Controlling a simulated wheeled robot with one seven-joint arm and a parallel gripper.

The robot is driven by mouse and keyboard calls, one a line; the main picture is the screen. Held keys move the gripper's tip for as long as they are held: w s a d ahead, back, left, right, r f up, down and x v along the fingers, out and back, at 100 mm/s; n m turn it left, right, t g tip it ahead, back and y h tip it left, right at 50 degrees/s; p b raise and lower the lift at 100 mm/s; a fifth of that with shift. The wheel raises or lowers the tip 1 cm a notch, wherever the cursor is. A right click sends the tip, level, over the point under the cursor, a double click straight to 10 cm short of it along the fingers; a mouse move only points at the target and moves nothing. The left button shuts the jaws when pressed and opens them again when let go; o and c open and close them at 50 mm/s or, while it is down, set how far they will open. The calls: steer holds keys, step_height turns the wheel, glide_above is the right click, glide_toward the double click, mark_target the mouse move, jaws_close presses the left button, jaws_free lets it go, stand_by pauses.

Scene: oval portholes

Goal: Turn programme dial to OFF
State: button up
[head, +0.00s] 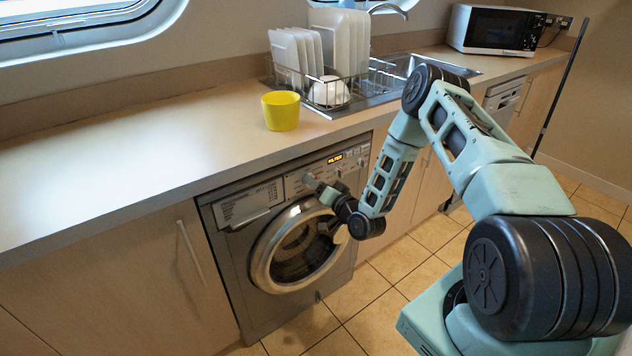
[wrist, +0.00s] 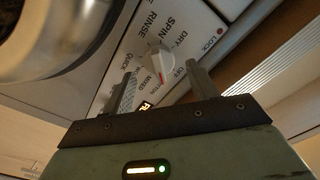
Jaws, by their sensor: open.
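The programme dial (wrist: 159,56) is a white knob with a red mark, on the washing machine's pale control panel. Printed words around it include RINSE, SPIN, DRY, OFF, MIXED and QUICK. The red mark is on the side facing my gripper, near MIXED; OFF is to its right. My gripper (wrist: 161,72) is open, with one finger to each side of the dial in the wrist view; I see no contact, and the depth gap is unclear. In the head view my gripper (head: 320,188) is at the panel of the washing machine (head: 240,262) and covers part of it.
An amber display (head: 335,158) is lit on the panel. The round door (head: 262,262) is below my gripper. The worktop (head: 130,165) overhangs the panel and holds a yellow cup (head: 281,112) and a dish rack (head: 375,80). Tiled floor (head: 400,260) lies clear in front.

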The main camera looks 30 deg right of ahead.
steer(key=shift+w, duration=0.55)
steer(key=c, duration=1)
steer(key=shift+a+n, duration=0.1)
steer(key=shift+n, duration=0.3)
steer(key=n+b, duration=0.3)
steer(key=n, duration=0.4)
steer(key=shift+a+b, duration=0.2)
steer(key=shift+b, duration=0.15)
steer(key=shift+r+n, duration=0.1)
steer(key=shift+n, duration=0.3)
